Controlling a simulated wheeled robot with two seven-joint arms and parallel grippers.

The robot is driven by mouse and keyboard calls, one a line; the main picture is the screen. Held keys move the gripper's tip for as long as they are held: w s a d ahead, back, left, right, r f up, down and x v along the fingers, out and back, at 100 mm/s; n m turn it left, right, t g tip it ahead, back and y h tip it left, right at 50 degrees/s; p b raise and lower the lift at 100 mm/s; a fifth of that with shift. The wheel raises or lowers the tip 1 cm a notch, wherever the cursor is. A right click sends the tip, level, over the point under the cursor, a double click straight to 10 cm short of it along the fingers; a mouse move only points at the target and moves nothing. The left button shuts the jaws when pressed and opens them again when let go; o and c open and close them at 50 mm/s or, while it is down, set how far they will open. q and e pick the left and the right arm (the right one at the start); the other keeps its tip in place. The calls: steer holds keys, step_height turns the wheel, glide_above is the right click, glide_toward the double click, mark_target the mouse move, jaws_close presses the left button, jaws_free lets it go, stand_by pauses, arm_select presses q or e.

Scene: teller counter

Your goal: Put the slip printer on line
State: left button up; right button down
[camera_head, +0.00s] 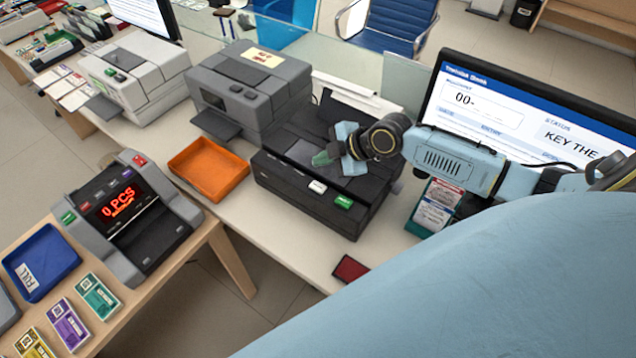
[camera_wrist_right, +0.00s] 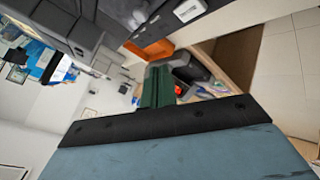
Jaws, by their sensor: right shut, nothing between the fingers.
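A black desktop machine (camera_head: 312,203), which looks like the slip printer, stands on the counter. Its front edge carries a white key (camera_head: 317,186) and a green key (camera_head: 343,202). My right gripper (camera_head: 322,158) is over its top, fingers shut and empty, pointing left; I cannot tell whether they touch it. The shut green fingers also show in the right wrist view (camera_wrist_right: 157,88), with part of a dark machine (camera_wrist_right: 165,18) at the top. My left gripper is not in view.
A grey machine (camera_head: 243,85) with a note on top, a white machine (camera_head: 135,72) and an orange tray (camera_head: 208,168) stand left of the black machine. A counting machine (camera_head: 128,215) reads "0 PCS". Card holders (camera_head: 437,203) stand below my right arm.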

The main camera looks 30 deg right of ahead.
mark_target(323, 187)
step_height(323, 187, down, 6)
steer(key=b, duration=0.4)
steer(key=shift+f+b, duration=0.2)
steer(key=shift+b, duration=0.15)
steer(key=shift+f+b, duration=0.3)
steer(key=shift+f, duration=0.05)
stand_by(1.2)
steer(key=shift+f+b, duration=0.35)
steer(key=shift+f, duration=0.05)
steer(key=shift+f+b, duration=0.45)
steer(key=shift+f, duration=0.05)
stand_by(0.5)
steer(key=shift+r, duration=0.1)
steer(key=shift+r+p, duration=0.75)
steer(key=shift+r, duration=0.1)
steer(key=shift+r, duration=0.1)
